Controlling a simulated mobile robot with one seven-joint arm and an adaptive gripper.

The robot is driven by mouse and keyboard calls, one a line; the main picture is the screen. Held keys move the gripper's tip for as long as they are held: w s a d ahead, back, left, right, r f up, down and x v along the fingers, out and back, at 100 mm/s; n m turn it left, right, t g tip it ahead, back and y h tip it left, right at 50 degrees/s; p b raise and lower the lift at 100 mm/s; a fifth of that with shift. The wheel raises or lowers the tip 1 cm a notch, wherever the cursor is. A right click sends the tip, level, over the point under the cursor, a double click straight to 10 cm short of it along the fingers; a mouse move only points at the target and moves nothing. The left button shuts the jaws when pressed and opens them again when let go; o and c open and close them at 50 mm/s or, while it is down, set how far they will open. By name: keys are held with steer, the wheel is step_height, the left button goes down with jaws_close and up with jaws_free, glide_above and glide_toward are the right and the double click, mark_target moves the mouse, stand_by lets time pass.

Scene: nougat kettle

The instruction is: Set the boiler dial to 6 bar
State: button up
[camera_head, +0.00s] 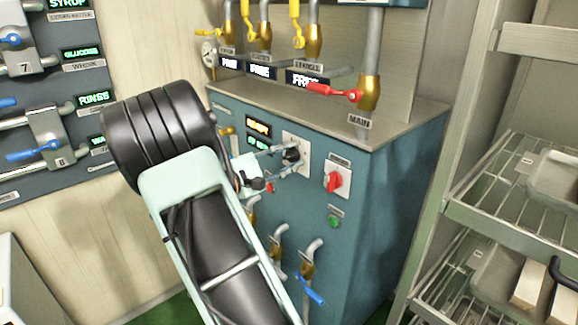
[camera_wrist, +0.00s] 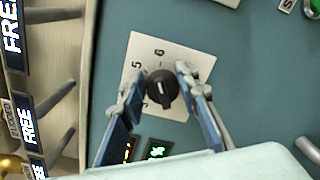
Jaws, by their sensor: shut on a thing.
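The boiler dial is a black round knob (camera_wrist: 162,90) on a white plate (camera_wrist: 181,48) with printed numbers; 5 and 6 are readable in the wrist view. A short pale mark shows on the knob, but I cannot tell exactly where it points. In the head view the knob (camera_head: 291,156) sits on the white plate (camera_head: 304,146) on the front of the teal boiler cabinet (camera_head: 375,215). My gripper (camera_wrist: 161,84) has one finger on each side of the knob and is shut on it. It also shows in the head view (camera_head: 283,161), reaching from the left.
A red-handled MAIN valve (camera_head: 333,92) stands above. Wire shelves (camera_head: 515,225) are at the right.

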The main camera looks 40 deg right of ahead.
steer(key=shift+f+m+b, duration=0.2)
steer(key=shift+m+b, duration=0.6)
steer(key=shift+b, duration=0.05)
steer(key=shift+r, duration=0.1)
steer(key=o, duration=1.1)
steer(key=a, duration=0.8)
steer(key=s+a, duration=0.1)
steer(key=a, duration=0.3)
